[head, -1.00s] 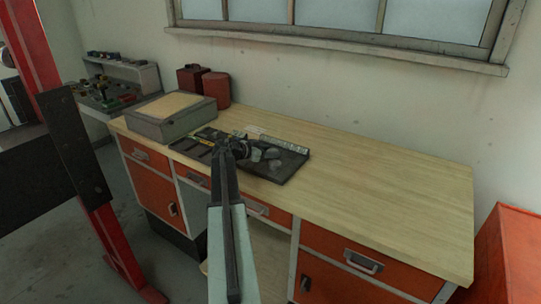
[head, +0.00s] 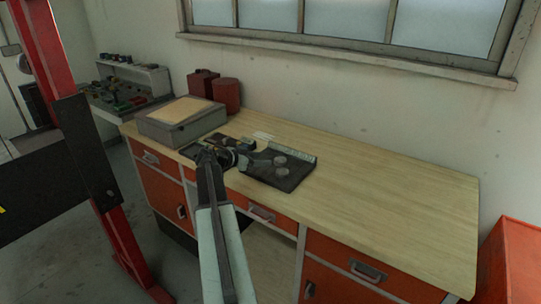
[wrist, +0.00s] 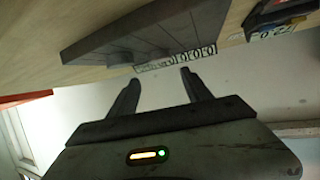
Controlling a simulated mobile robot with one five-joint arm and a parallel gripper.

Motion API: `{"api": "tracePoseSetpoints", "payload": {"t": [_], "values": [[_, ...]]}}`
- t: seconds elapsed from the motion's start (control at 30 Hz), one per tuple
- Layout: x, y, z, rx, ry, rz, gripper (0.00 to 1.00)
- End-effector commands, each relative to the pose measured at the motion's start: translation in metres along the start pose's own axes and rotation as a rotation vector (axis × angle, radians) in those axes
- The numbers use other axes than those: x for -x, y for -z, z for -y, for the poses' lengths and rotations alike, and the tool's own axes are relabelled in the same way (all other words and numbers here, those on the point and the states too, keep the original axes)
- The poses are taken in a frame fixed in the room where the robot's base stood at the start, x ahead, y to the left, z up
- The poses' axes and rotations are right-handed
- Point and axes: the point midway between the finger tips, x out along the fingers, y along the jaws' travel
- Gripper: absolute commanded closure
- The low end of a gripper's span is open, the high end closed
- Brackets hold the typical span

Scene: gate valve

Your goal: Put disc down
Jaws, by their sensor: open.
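A dark tray (head: 292,183) lies flat on the wooden bench. Two small grey round discs (head: 280,159) show on it in the head view; I cannot tell which one the task means. My gripper (head: 228,154) is at the left of the tray in the head view, near the dark parts there. In the wrist view my gripper (wrist: 161,82) has its two fingers apart with nothing between them. The tray (wrist: 150,40) shows there above the fingers, tilted in the picture, with a row of numbered marks along its edge. My arm hides part of the bench front.
The wooden bench (head: 400,195) is clear on the right. A grey box (head: 182,122) with a tan top stands at the left, with red canisters (head: 225,95) behind it. A red post (head: 50,60) rises at the far left. A red cabinet (head: 510,255) is at the right.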

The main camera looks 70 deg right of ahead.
Motion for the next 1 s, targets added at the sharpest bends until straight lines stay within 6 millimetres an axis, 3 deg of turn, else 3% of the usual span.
{"api": "tracePoseSetpoints", "payload": {"t": [0.13, 0.47, 0.57, 0.67, 0.77, 0.8, 0.93, 1.0], "values": [[0.015, 0.001, 0.0, 0.0, -0.001, 0.0, 0.42], [0.017, -0.001, 0.0, 0.001, -0.001, 0.001, 0.42], [0.036, -0.016, 0.007, 0.042, 0.024, 0.031, 0.42], [0.095, -0.064, 0.023, 0.175, 0.096, 0.127, 0.42], [0.184, -0.135, 0.034, 0.397, 0.221, 0.263, 0.42], [0.223, -0.163, 0.034, 0.497, 0.278, 0.315, 0.42], [0.346, -0.251, 0.013, 0.835, 0.486, 0.463, 0.42], [0.411, -0.294, -0.011, 1.029, 0.613, 0.527, 0.42]]}}
